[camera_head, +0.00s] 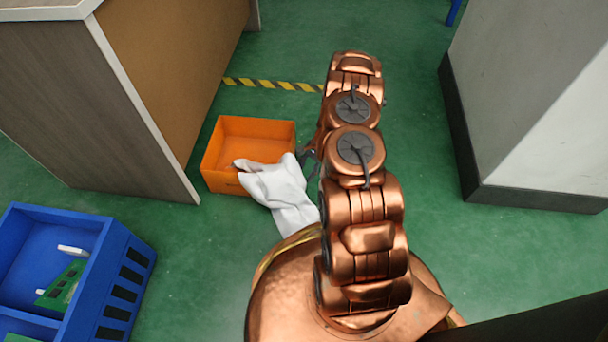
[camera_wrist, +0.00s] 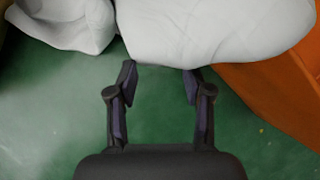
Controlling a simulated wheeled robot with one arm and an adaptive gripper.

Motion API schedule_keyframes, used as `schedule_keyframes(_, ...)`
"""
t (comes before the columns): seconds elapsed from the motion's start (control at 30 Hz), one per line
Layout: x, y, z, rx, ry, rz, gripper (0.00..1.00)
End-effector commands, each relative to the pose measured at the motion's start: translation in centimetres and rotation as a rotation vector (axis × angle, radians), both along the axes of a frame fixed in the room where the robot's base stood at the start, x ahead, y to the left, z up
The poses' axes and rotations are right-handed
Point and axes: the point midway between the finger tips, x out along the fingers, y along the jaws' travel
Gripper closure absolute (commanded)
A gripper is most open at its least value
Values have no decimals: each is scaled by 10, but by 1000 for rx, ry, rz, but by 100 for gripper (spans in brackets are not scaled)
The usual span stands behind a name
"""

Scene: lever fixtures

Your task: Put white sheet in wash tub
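The white sheet (camera_head: 277,187) hangs over the near right rim of an orange tub (camera_head: 222,151) on the green floor. Part of it lies over the tub's edge and the rest spreads outside, toward my body. In the wrist view the sheet (camera_wrist: 205,30) fills the top and the orange tub wall (camera_wrist: 275,95) shows at the right. My gripper (camera_wrist: 158,75) has its two fingers apart, with green floor seen between them. The fingertips are at the sheet's lower edge; I cannot tell whether they touch it. In the head view my arm mostly hides the gripper (camera_head: 308,155).
A wooden cabinet (camera_head: 110,100) stands left of the tub. A blue crate (camera_head: 95,275) with green boards in it is at lower left. A pale pillar (camera_head: 530,110) with a dark base stands at right. Yellow-black tape (camera_head: 270,84) crosses the floor behind the tub.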

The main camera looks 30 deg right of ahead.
Motion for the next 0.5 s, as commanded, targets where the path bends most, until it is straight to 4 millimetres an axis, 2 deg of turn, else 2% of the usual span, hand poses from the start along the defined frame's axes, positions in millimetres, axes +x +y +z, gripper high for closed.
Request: schedule_keyframes(0.5,0,0,0,0,0,0,78)
